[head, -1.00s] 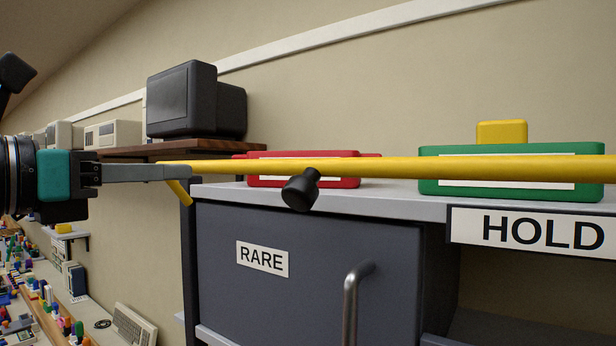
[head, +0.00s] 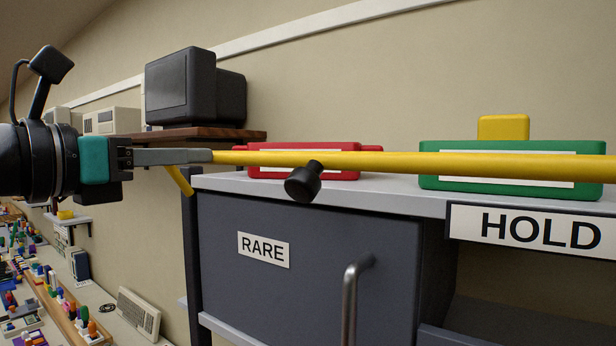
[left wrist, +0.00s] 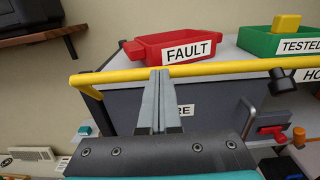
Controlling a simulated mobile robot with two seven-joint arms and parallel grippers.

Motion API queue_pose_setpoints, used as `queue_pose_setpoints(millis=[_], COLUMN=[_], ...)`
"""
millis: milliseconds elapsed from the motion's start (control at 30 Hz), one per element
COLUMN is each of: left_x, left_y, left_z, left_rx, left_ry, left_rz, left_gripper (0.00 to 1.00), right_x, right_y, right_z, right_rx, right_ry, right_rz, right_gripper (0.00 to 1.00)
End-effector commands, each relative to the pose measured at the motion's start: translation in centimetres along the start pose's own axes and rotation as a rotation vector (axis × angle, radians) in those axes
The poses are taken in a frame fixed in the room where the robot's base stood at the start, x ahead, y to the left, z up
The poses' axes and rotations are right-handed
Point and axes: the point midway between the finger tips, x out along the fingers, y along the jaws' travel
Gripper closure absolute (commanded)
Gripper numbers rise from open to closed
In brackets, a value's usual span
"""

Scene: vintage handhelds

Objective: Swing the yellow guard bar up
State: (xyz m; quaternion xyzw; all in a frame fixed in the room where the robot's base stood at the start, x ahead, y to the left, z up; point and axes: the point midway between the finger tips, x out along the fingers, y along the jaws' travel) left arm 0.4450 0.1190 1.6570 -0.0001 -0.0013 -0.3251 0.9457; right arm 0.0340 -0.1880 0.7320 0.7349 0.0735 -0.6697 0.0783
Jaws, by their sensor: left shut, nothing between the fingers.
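The yellow guard bar (head: 450,165) runs roughly level across the front of the grey cabinet top. It carries a black knob (head: 303,183) and has a bent yellow piece at its left end. My left gripper (head: 210,156) comes in from the left, fingers shut and empty. Its tips overlap the bar's left part in the head view and hide some of it. In the left wrist view the shut fingertips (left wrist: 158,74) meet the bar (left wrist: 205,69) from the near side; I cannot tell whether they touch it. My right gripper is not in view.
A red tray (head: 345,173) labelled FAULT and a green tray (head: 430,182) holding a yellow block (head: 503,127) sit behind the bar. Below are the RARE door (head: 310,275) with its metal handle (head: 350,300) and a HOLD sign (head: 525,228). A dark monitor (head: 180,87) stands on a shelf behind.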

Motion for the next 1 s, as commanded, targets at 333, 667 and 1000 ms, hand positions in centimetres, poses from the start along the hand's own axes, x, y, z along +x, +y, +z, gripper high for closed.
queue_pose_setpoints(millis=[333, 667, 1000], left_x=[1.1, 1.4, 2.2], left_y=[0.0, 0.0, 0.0], left_z=[0.3, 0.5, 0.8], left_rx=[-0.002, -0.002, -0.001], left_ry=[0.008, 0.006, 0.006], left_rz=[-0.002, -0.001, -0.001], left_gripper=[1.00, 1.00, 1.00], right_x=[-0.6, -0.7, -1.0], right_y=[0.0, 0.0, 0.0], right_z=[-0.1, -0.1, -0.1], right_rx=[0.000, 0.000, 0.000], right_ry=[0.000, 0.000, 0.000], right_rz=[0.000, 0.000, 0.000], right_gripper=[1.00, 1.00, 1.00])
